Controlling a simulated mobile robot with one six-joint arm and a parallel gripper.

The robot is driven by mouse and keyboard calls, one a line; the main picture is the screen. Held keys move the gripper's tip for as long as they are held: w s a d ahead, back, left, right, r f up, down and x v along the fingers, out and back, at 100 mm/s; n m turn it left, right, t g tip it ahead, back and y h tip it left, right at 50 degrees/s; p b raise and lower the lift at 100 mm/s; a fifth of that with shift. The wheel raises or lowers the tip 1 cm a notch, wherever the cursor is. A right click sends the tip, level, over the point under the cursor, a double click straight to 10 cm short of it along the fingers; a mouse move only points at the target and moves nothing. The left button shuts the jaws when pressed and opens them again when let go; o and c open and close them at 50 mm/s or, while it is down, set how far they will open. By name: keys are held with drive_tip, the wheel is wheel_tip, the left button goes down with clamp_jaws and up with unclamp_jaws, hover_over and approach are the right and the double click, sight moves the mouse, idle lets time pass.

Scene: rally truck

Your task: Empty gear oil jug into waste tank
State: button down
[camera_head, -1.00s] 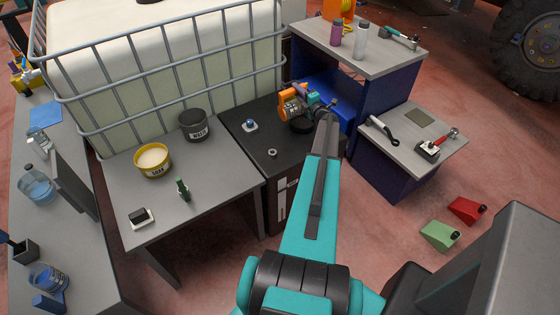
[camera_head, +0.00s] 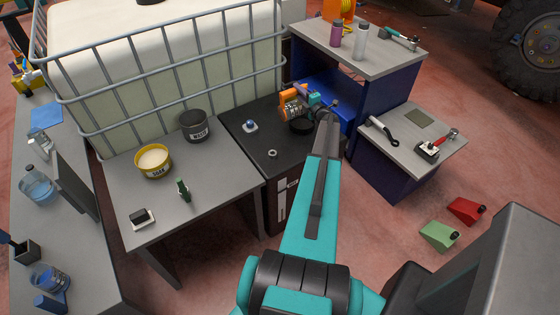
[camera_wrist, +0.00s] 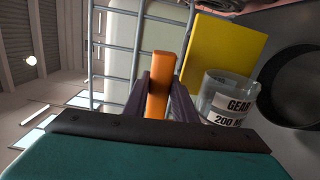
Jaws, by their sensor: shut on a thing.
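My gripper (camera_wrist: 160,88) is shut on the orange handle (camera_wrist: 160,75) of a clear jug (camera_wrist: 229,98) labelled GEAR, 200 ML. The jug also shows in the head view (camera_head: 293,108), held tilted well over above the black cabinet (camera_head: 240,122). It is beside and a little above a round black opening (camera_head: 301,128) on the cabinet top, which shows large at the right in the wrist view (camera_wrist: 295,88). Whether the jug's rim touches the opening, and whether oil is inside or flowing, I cannot tell. A dark pot (camera_head: 194,126) with a label reading WASTE stands on the grey table.
A caged white tank (camera_head: 180,60) stands behind. A yellow tub (camera_head: 152,161) and small green bottle (camera_head: 183,190) are on the grey table (camera_head: 225,190). A blue shelf unit (camera_head: 385,85) is close right.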

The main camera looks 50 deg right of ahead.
drive_tip(key=shift+s+d+r+m+p, duration=0.15)
drive_tip(key=shift+s+d+m+p, duration=0.1)
drive_tip(key=shift+d+m+p, duration=0.45)
drive_tip(key=shift+s+d+r+m+p, duration=0.1)
drive_tip(key=shift+s+d+m+p, duration=0.25)
drive_tip(key=shift+p, duration=0.5)
idle(1.5)
drive_tip(key=shift+s+d+f+m+p, duration=0.1)
drive_tip(key=shift+s+d+m+p, duration=0.2)
drive_tip(key=shift+d+m+p, duration=0.4)
drive_tip(key=shift+s+d+m+p, duration=0.3)
drive_tip(key=shift+d+m+p, duration=0.05)
drive_tip(key=shift+d+p, duration=0.5)
idle(3.4)
